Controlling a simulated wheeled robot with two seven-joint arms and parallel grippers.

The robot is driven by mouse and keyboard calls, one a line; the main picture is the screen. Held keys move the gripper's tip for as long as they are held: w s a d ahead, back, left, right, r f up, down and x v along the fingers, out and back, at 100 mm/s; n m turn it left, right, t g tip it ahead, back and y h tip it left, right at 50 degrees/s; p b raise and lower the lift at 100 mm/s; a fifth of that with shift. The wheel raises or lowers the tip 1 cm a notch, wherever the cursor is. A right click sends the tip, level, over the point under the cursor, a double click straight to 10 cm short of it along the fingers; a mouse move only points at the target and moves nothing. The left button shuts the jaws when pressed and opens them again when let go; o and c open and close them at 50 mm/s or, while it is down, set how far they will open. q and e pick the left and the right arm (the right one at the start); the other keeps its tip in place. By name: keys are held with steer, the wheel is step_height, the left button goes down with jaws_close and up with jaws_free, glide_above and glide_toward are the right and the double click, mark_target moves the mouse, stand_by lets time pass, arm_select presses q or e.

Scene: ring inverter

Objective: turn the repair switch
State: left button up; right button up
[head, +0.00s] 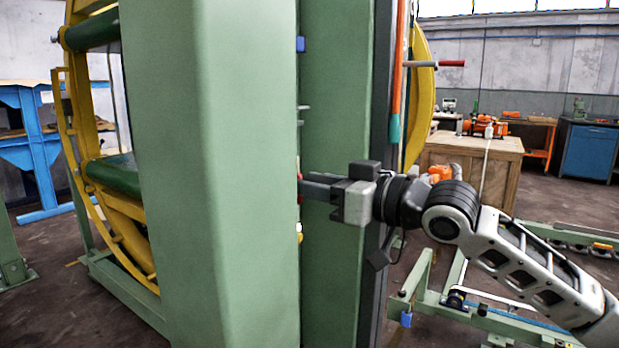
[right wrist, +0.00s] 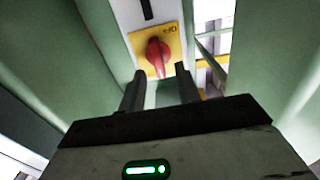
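The repair switch is a red rotary knob (right wrist: 158,54) on a yellow plate (right wrist: 174,37), in the right wrist view. Its handle points roughly downward in that picture. My right gripper (right wrist: 160,72) is open, with one finger on each side of the knob's lower end. Gaps show between the knob and both fingers; I cannot tell how deep the fingers reach around it. In the head view the right gripper (head: 304,187) reaches left into the gap between two green columns. My left gripper is not in view.
The near green column (head: 220,180) and the far green column (head: 340,260) stand close on both sides of the right gripper. A yellow ring frame (head: 70,150) is at left. A wooden crate (head: 470,165) and a low green frame (head: 480,320) are at right.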

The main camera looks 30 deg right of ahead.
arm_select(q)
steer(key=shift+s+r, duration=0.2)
arm_select(e)
steer(key=shift+w+a, duration=0.2)
steer(key=shift+w, duration=0.3)
jaws_close()
